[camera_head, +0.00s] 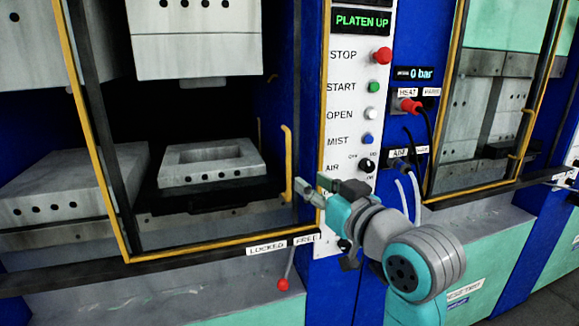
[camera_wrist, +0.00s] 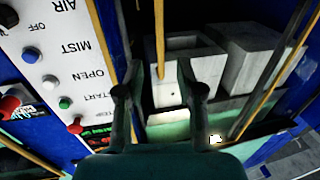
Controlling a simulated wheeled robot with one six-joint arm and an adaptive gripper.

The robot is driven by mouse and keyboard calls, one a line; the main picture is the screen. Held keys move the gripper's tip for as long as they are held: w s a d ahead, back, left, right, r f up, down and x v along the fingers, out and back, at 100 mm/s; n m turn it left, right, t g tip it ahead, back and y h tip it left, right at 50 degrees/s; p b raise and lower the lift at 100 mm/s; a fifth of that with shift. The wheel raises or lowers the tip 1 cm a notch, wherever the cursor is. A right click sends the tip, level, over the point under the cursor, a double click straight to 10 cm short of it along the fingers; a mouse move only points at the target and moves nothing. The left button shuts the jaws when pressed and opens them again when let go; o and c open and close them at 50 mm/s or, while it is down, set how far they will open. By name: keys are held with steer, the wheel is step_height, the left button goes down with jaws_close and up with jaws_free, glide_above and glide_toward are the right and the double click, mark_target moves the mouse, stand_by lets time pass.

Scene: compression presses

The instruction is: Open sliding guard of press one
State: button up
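The sliding guard (camera_head: 200,246) is a yellow-edged frame across the opening of the left press. No press number is legible. A yellow upright handle (camera_head: 288,165) stands near its right side. My gripper (camera_head: 309,184) is open, just right of and below the handle in the head view. In the wrist view, my gripper (camera_wrist: 160,68) has its two fingers spread, with a yellow bar (camera_wrist: 159,40) showing between the tips, apparently the handle; its depth is unclear. A lever with a red knob (camera_head: 283,284) hangs under the LOCKED and FREE labels (camera_head: 283,244); its setting is unclear.
The control panel (camera_head: 345,120) with its buttons and AIR knob is close behind my gripper. Its display (camera_head: 362,21) reads PLATEN UP. A grey mould block (camera_head: 210,160) sits inside the press. Hoses (camera_head: 416,190) hang to the right near my arm.

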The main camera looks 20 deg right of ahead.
mark_target(290, 168)
steer(key=w, duration=0.3)
steer(key=w+a, duration=0.1)
steer(key=w, duration=0.2)
steer(key=w+a, duration=0.1)
steer(key=w, duration=0.2)
steer(key=shift+w, duration=0.4)
jaws_close()
